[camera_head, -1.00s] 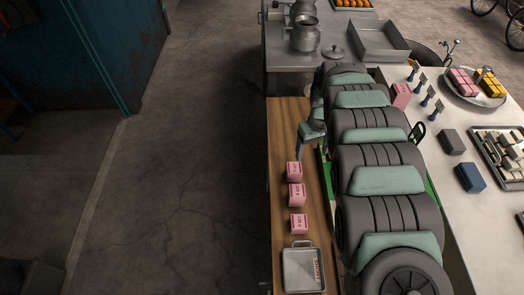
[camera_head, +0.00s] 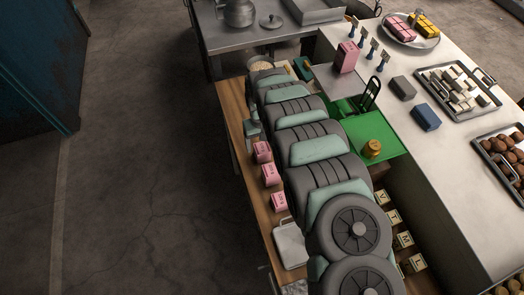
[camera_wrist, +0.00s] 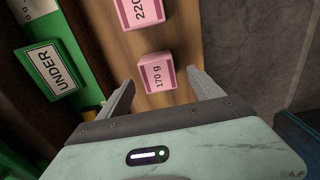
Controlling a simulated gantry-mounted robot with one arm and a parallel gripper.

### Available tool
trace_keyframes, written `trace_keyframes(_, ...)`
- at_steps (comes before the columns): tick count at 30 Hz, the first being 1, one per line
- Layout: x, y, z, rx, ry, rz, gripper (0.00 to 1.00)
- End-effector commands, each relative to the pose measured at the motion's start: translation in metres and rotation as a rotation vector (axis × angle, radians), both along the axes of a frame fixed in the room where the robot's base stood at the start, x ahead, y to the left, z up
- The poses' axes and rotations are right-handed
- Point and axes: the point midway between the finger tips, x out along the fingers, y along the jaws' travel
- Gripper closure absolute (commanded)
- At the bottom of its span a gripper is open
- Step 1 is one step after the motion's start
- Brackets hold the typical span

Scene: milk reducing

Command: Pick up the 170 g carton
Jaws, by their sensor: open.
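The 170 g carton (camera_wrist: 157,76) is a pink box with a dark label, on a wooden board (camera_wrist: 185,30) in the wrist view. My gripper (camera_wrist: 161,76) is open, and the carton sits between and slightly beyond its fingertips, with no clear contact. A second pink carton marked 220 (camera_wrist: 139,12) stands farther off. In the head view my gripper (camera_head: 254,136) is just beyond the farthest pink carton (camera_head: 263,152) of a row of three, which appears to be the 170 g one. The other two are a middle carton (camera_head: 271,175) and a near carton (camera_head: 279,202).
A green sign reading UNDER (camera_wrist: 52,70) lies left of the board. My arm runs along the board's right side. Another pink carton (camera_head: 346,57) stands upright beyond a green surface (camera_head: 365,130) holding a brass weight (camera_head: 373,148).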

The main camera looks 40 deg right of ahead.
Motion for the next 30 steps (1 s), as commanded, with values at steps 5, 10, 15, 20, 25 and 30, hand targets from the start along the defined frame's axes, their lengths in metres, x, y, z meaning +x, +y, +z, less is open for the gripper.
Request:
trace_keyframes(5, -0.002, 0.000, -0.017, 0.003, 0.002, 0.000, 0.25)
trace_keyframes(10, -0.001, 0.000, -0.034, 0.004, 0.001, 0.001, 0.25)
trace_keyframes(15, -0.002, -0.001, -0.044, 0.001, 0.000, 0.000, 0.25)
trace_keyframes(20, -0.002, -0.002, -0.047, 0.000, 0.001, -0.001, 0.25)
trace_keyframes(25, -0.002, -0.002, -0.047, 0.000, 0.001, -0.001, 0.25)
trace_keyframes(30, -0.002, -0.002, -0.047, 0.001, 0.002, -0.001, 0.37)
